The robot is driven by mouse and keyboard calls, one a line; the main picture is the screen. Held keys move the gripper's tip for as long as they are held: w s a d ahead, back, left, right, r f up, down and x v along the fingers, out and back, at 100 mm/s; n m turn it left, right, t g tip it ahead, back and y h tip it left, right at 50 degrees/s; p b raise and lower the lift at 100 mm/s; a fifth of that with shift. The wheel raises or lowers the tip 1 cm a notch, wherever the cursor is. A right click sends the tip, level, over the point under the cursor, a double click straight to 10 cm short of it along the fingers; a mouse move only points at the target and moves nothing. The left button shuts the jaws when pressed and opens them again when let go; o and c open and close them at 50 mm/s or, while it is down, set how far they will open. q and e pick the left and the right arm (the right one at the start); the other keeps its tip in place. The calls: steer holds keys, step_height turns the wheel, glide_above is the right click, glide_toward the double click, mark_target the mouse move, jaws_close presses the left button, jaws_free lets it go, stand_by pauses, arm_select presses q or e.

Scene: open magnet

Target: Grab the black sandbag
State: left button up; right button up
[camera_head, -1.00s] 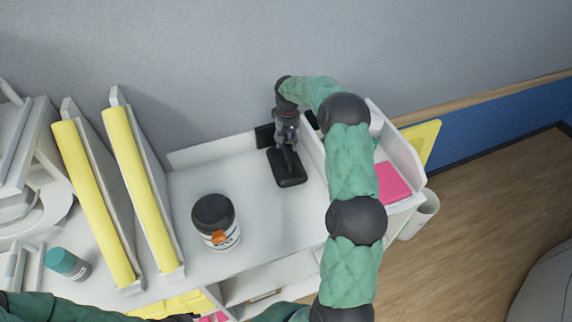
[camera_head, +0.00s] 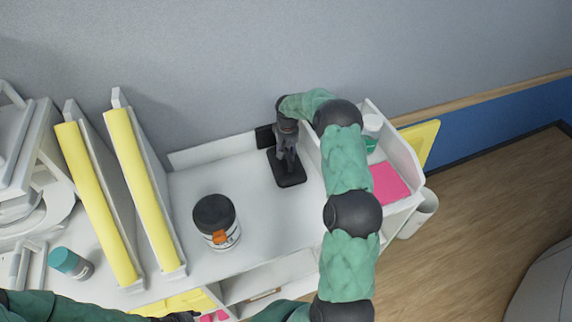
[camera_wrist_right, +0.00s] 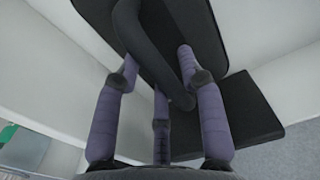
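The black sandbag (camera_head: 291,181) lies flat on the white shelf top, below my right gripper (camera_head: 287,160). In the right wrist view, the sandbag (camera_wrist_right: 190,25) fills the upper middle, with a raised black strap handle across it. The purple-grey fingers of my right gripper (camera_wrist_right: 160,75) are spread apart, with the handle between them. Whether any finger touches the handle is unclear. My left arm shows along the bottom left edge of the head view; its dark end (camera_head: 180,317) is cut off, so its fingers cannot be read.
A second black object (camera_head: 265,137) stands by the back ledge, close to the sandbag. A dark-lidded jar (camera_head: 217,222) stands left of it. Yellow-edged upright holders (camera_head: 140,190) are farther left. A white bin with a pink item (camera_head: 390,184) lies right, beside my right arm.

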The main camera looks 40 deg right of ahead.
jaws_close()
steer(key=shift+w+d+r, duration=0.1)
steer(key=shift+w+r, duration=0.05)
steer(key=shift+r, duration=0.1)
